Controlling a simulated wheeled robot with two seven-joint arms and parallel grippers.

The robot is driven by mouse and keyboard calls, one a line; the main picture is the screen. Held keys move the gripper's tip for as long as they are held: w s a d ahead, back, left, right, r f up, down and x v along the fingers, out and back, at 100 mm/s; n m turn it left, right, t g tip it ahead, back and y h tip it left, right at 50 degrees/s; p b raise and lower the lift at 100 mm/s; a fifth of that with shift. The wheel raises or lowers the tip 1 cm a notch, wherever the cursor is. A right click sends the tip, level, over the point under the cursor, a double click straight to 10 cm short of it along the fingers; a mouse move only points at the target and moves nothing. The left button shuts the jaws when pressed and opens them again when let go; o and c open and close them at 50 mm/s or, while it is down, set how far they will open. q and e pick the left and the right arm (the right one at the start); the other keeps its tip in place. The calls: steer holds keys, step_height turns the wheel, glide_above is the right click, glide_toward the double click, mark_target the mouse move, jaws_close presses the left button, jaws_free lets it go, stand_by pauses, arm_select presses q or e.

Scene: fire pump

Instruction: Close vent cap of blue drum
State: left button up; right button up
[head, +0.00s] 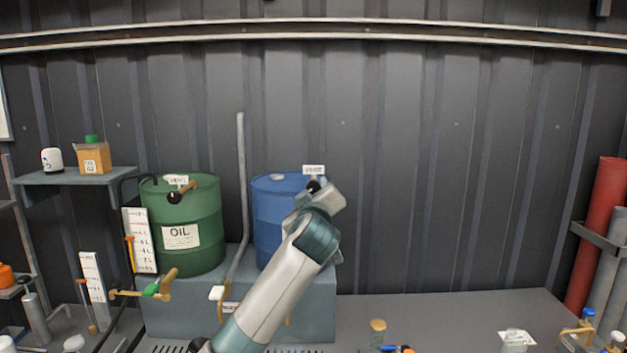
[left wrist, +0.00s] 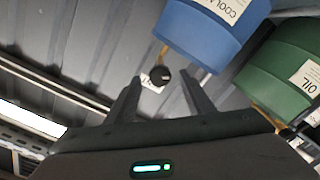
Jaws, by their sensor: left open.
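The blue drum (head: 268,225) stands on the grey-blue stand, partly hidden by my left arm. Its black round vent knob (head: 314,186) shows just above my left wrist, below a white VENT tag (head: 313,169). In the left wrist view the drum (left wrist: 205,35) appears tipped over, and the black knob (left wrist: 160,77) on a brass stem lies between the fingertips. My left gripper (left wrist: 161,82) is open around that line of sight; whether the knob is within the fingers' reach I cannot tell. In the head view the fingers are hidden by my wrist. My right gripper is not in view.
A green OIL drum (head: 185,225) with its own black-knobbed vent lever (head: 180,195) stands left of the blue drum. A grey pipe (head: 240,180) rises between them. A shelf (head: 75,178) is further left. The bench right of the stand is mostly clear.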

mark_target(313, 189)
arm_select(q)
steer(key=shift+w+p, duration=0.8)
steer(key=shift+w, duration=1.3)
steer(key=c, duration=1)
